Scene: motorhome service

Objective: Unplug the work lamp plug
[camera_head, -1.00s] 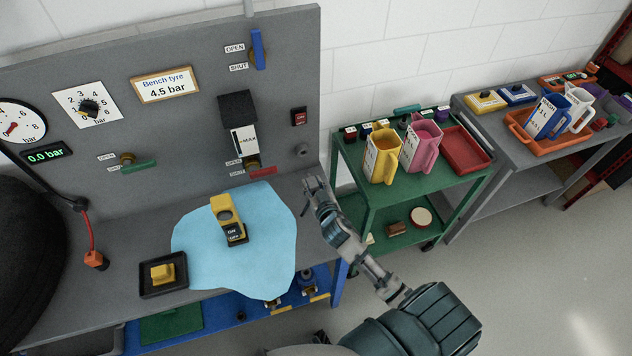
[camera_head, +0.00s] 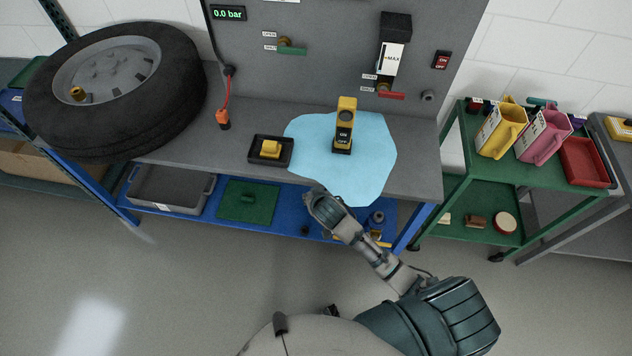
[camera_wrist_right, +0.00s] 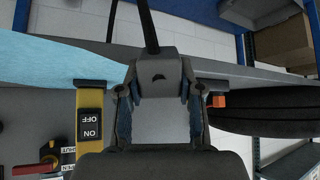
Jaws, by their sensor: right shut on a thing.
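My right gripper (camera_head: 320,198) is in front of the bench, by the near edge of the light blue cloth. In the right wrist view my right gripper (camera_wrist_right: 160,100) is shut on a dark grey plug (camera_wrist_right: 158,75) with a black cable (camera_wrist_right: 149,28) running up from it. A yellow device with an ON/OFF switch (camera_head: 345,125) stands on the cloth; it also shows in the right wrist view (camera_wrist_right: 91,128). A round grey wall socket (camera_head: 428,96) on the panel has nothing in it that I can make out. My left gripper is not in view.
The blue cloth (camera_head: 375,170) covers part of the bench (camera_head: 235,155). A black tray (camera_head: 283,161) with a yellow block sits left of it, and a tyre (camera_head: 165,110) lies further left. A green cart (camera_head: 455,180) with jugs stands right. The floor in front is clear.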

